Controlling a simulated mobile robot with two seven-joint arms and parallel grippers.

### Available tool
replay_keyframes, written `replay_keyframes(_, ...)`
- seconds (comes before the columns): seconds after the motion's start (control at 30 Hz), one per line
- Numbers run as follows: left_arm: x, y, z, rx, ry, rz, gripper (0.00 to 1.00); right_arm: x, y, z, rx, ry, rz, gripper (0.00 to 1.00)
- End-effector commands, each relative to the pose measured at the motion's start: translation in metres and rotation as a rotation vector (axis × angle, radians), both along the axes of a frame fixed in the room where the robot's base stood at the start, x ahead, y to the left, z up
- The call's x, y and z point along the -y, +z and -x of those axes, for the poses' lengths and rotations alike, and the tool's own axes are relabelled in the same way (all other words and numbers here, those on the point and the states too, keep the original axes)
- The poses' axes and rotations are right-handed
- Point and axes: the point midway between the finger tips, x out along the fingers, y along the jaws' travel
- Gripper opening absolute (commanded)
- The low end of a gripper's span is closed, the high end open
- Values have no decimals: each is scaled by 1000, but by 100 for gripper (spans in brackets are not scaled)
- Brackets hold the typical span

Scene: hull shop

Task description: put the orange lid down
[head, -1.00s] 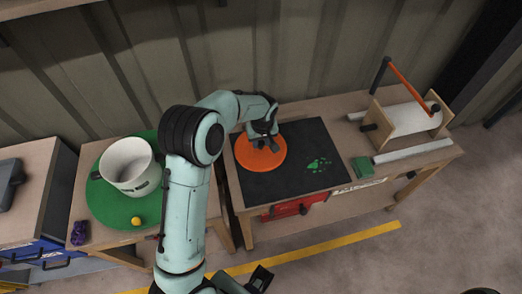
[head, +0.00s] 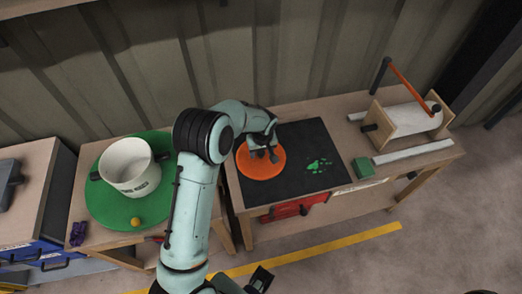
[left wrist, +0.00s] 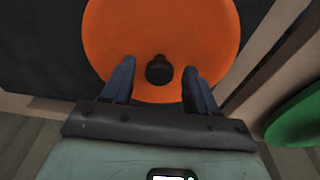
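The orange lid (head: 262,166) lies flat on the black mat (head: 290,183) of the right-hand bench, near the mat's left side. In the left wrist view the lid (left wrist: 115,35) is a flat orange disc with a black knob (left wrist: 159,70) at its middle. My left gripper (head: 264,156) is above the lid. In the left wrist view its two fingers (left wrist: 160,88) stand apart on either side of the knob, with a clear gap to it on both sides.
A white pot (head: 130,167) stands on a green round mat (head: 104,205) on the bench to the left, beside a yellow ball (head: 136,222). A green block (head: 362,168) and a roller stand with an orange-red handle (head: 408,85) are to the right.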

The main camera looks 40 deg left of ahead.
Motion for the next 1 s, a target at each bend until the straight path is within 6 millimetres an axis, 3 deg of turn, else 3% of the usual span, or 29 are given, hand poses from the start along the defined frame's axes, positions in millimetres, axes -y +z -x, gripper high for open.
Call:
replay_keyframes(0.37, 0, 8, -1, 3, 0, 0, 58, 0, 4, -2, 2, 0, 0, 43)
replay_keyframes(0.8, 10, 94, 7, 6, -1, 1, 58, 0, 7, -3, 3, 0, 0, 43)
replay_keyframes(1.0, 13, 118, 10, 3, 0, 0, 58, 0, 9, -3, 4, 0, 0, 43)
